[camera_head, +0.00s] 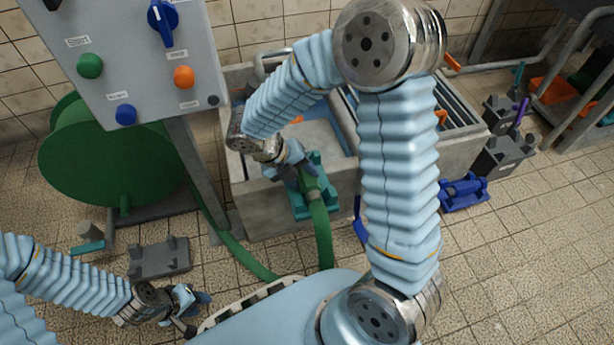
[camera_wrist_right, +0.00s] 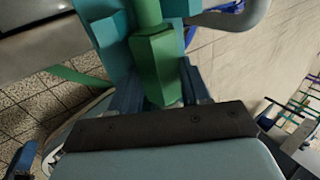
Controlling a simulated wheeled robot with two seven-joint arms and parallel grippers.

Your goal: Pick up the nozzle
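The green nozzle (camera_head: 309,183) sits in a teal holder (camera_head: 300,207) on the front of the concrete basin, with a green hose (camera_head: 323,240) hanging from its lower end. My right gripper (camera_head: 296,168) is at the nozzle's upper end. In the right wrist view the nozzle (camera_wrist_right: 155,65) lies between the two dark blue fingers (camera_wrist_right: 160,90), with the teal holder (camera_wrist_right: 106,38) beyond. I cannot tell whether the fingers press on it. My left gripper (camera_head: 193,302) hangs low at the lower left, away from the nozzle; its finger opening is unclear.
A control panel (camera_head: 135,55) with coloured buttons and a green hose reel (camera_head: 105,165) stand at the left. The concrete basin (camera_head: 270,205) is behind the holder. Grey blocks (camera_head: 160,258) and a blue fixture (camera_head: 463,192) are on the floor.

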